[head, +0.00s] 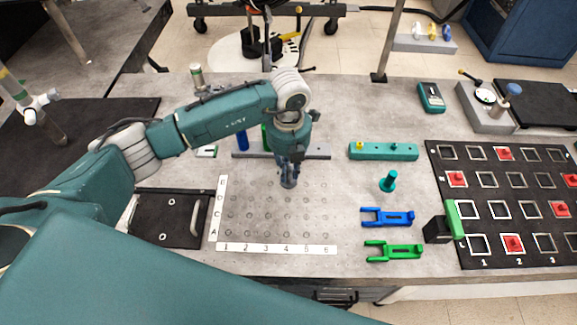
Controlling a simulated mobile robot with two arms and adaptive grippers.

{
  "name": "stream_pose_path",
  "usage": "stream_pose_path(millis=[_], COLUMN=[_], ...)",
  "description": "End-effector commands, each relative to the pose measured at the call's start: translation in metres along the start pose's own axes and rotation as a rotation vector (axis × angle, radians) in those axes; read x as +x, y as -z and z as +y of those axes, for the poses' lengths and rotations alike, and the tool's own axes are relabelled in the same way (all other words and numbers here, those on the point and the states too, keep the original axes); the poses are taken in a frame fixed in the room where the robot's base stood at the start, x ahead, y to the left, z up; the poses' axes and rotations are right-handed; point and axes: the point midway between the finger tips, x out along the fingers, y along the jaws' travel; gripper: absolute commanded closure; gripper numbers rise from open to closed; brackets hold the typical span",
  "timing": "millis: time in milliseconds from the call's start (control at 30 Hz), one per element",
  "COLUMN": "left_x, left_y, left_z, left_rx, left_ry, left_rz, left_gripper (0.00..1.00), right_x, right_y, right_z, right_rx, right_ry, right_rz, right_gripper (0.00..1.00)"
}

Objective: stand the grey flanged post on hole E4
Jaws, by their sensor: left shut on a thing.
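The hole grid (257,211) is on the grey tabletop, with a letter strip A to E (219,206) on its left and a number strip 1 to 6 (277,249) along its front. My left gripper (289,172) points down over the back of the grid and is shut on the grey flanged post (289,183). The post looks upright, over the back row near column 4. It covers the hole there, and I cannot tell whether its foot touches the surface. My right gripper is not in view.
Right of the grid stand a teal flanged post (388,181), a blue fork-shaped part (388,217) and a green one (393,250). A teal block (384,152) and a grey rail (316,152) lie behind. A black board (449,235) is at right, a dark tray (171,220) at left.

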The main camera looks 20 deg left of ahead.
Motion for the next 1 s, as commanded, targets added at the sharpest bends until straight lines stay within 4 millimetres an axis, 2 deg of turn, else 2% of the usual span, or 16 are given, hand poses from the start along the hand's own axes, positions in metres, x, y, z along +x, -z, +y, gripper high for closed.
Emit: stream_pose_path(millis=[267,1000], left_x=[0.003,0.009], left_y=[-0.001,-0.001], left_z=[0.0,0.0], left_rx=[0.0,-0.001], left_ry=[0.001,0.0], left_rz=[-0.001,-0.001], left_gripper=[1.0,1.0], right_x=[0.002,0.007], right_y=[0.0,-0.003], right_z=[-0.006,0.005], right_rx=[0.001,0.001], right_ry=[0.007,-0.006], right_rz=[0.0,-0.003], right_gripper=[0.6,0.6])
